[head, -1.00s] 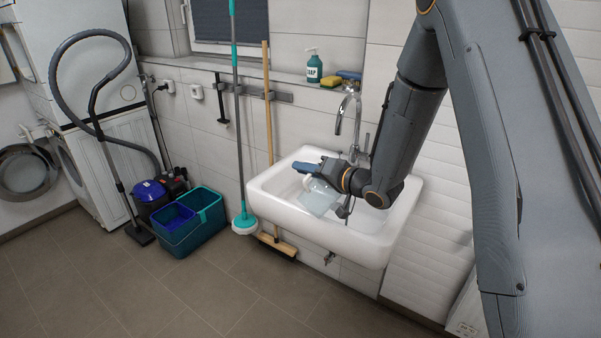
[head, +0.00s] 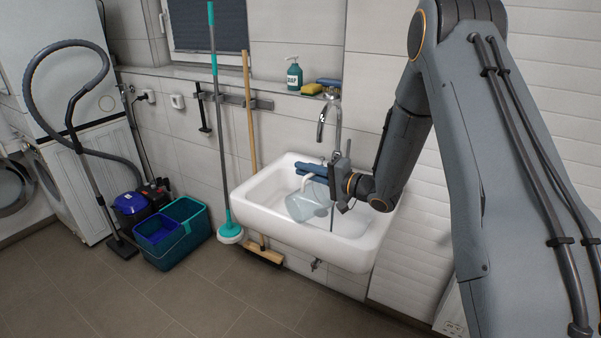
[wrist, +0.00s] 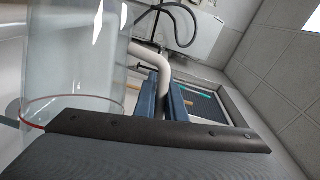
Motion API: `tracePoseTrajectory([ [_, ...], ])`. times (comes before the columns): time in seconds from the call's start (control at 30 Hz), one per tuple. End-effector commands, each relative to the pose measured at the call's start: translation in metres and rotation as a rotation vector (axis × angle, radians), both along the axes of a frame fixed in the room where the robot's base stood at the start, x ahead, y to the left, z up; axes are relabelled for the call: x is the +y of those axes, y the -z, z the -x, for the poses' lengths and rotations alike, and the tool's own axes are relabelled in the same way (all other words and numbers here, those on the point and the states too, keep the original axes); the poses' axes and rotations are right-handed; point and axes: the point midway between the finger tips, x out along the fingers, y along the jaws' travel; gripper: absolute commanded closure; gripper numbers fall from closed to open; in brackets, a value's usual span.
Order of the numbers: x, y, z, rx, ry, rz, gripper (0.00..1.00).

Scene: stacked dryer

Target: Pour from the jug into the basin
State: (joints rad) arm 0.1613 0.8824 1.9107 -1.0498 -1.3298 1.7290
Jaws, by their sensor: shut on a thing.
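The jug (head: 304,204) is clear, with a white handle (wrist: 160,68). It is tilted, inside the outline of the white basin (head: 262,219) in the head view. My gripper (head: 312,171) is shut on the jug's handle, above the basin's middle. In the wrist view the clear jug wall (wrist: 72,60) fills the left, with a thin red line low on it. The handle passes between the blue fingers. I cannot tell whether the jug holds liquid, and no stream shows.
A tap (head: 322,125) rises behind the basin, close to my gripper. A soap bottle (head: 294,74) and sponges (head: 312,89) stand on the ledge. A mop (head: 220,120) and broom (head: 251,140) lean left of the basin. Teal buckets (head: 180,250) and a vacuum cleaner (head: 131,207) stand further left.

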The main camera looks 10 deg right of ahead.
Motion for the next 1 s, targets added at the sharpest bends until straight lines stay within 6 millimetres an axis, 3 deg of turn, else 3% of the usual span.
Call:
tracePoseTrajectory([
  [0.7,-0.038,-0.018,-0.024,0.141,0.000,-0.235,1.00],
  [1.0,-0.046,-0.021,-0.028,0.173,-0.001,-0.285,1.00],
])
